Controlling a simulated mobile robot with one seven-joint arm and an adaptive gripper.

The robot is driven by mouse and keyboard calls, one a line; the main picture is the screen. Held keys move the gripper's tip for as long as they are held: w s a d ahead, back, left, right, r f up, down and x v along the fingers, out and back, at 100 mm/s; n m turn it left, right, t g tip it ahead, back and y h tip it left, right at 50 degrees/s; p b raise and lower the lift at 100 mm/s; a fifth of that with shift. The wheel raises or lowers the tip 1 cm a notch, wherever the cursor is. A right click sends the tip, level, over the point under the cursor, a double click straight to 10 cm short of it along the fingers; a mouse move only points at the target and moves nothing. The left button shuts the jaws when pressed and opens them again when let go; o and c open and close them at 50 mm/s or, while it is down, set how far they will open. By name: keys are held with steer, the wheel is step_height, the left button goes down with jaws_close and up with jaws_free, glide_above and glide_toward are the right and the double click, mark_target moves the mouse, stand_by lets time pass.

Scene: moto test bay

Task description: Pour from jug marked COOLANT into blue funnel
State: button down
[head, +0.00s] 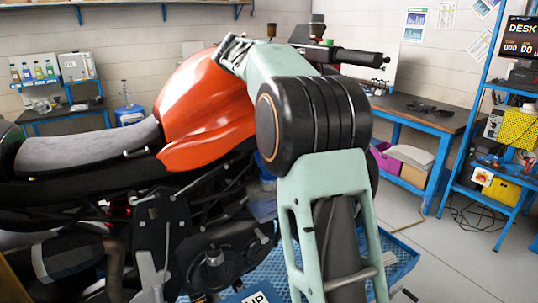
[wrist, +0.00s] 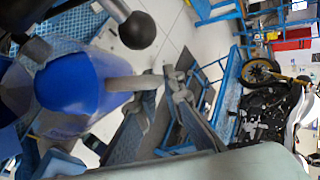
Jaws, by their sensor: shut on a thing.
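In the wrist view a large blue body (wrist: 72,84) with a paler, see-through part fills the left side. It looks like the jug, but no COOLANT mark shows. A grey bar, seemingly its handle, runs right from it to my gripper (wrist: 158,88). My gripper's dark fingers appear shut on that bar. In the head view my arm covers the middle, and my gripper and the jug are hidden. I cannot pick out the blue funnel for certain in either view.
An orange motorcycle (head: 205,98) with a grey seat (head: 88,150) stands close on the left. A blue grated tray (head: 398,262) lies low beside my arm. Blue benches and a shelf rack (head: 490,110) stand at the right. Grey floor is open between.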

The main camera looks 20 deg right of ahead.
steer(key=shift+w+a+r+n+g+h, duration=0.1)
steer(key=shift+w+a+r+g+h, duration=0.15)
steer(key=shift+r+h, duration=0.15)
steer(key=shift+w+a+r+n+g+h, duration=0.1)
steer(key=shift+w+a+r+g+h, duration=0.15)
steer(key=shift+r, duration=0.25)
steer(key=shift+w+a+r+n+g+h, duration=0.1)
steer(key=shift+w+a+r+h, duration=0.05)
steer(key=shift+a+r+h, duration=0.25)
stand_by(4.9)
steer(key=shift+d, duration=0.15)
steer(key=shift+s+d+f+t+y+b, duration=0.3)
steer(key=shift+s+d+f+y, duration=0.1)
steer(key=shift+f+y, duration=0.2)
steer(key=shift+s+d+f+t+y+b, duration=0.2)
steer(key=shift+s+d+f+t+y, duration=0.1)
steer(key=shift+s+d+f+y, duration=0.25)
steer(key=shift+s+d+f+m+t+y+b, duration=0.2)
steer(key=shift+f+m+t+y+b, duration=0.2)
steer(key=shift+f, duration=0.35)
steer(key=shift+s+d+f+m+t+y+b, duration=0.1)
steer(key=shift+d+f+m+t+y+b, duration=0.15)
steer(key=shift+f+y, duration=0.35)
steer(key=shift+w+a+f, duration=0.15)
steer(key=shift+f, duration=0.1)
